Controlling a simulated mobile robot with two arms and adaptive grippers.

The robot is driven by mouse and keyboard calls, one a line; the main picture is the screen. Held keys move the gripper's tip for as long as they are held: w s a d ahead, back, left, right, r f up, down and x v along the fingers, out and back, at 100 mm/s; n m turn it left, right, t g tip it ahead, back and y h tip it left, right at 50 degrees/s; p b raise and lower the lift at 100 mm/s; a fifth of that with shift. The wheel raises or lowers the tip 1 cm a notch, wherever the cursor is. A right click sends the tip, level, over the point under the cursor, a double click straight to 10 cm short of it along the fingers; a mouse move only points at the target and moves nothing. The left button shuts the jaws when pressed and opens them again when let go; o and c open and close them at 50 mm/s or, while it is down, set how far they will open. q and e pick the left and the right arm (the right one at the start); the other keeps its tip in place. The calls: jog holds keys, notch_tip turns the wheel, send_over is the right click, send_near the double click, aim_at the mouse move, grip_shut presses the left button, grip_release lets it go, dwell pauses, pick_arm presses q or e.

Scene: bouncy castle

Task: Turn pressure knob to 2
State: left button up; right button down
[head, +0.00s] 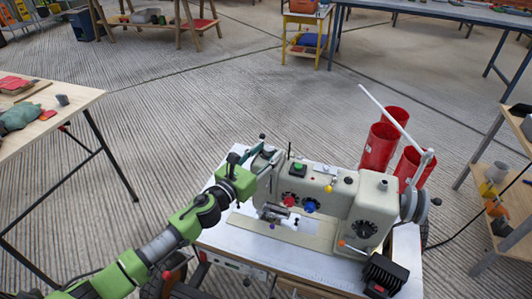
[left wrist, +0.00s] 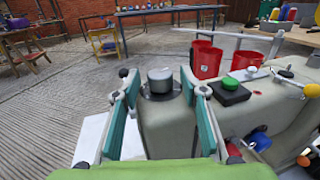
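A cream sewing machine (head: 330,195) stands on a white table. In the left wrist view, a grey round knob (left wrist: 160,80) with a dark base sits on top of the machine's near end. I take it for the pressure knob; its setting is not readable. My left gripper (head: 262,153) is at the machine's left end in the head view. In the left wrist view its teal-padded fingers are open, one on each side of the knob, with gaps visible between pads and knob. In the head view the gripper largely hides the knob. My right gripper is not in view.
A green button on a black box (left wrist: 230,90) sits just right of the knob. Red cylinders (head: 380,145) and a white rod (head: 385,112) stand behind the machine. A wooden table (head: 75,100) is at left, shelves at right. Open floor lies behind.

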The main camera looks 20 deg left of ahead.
pick_arm(q)
jog(key=c, duration=1.1)
jog(key=shift+d, duration=0.1)
jog(key=shift+n+y, duration=0.3)
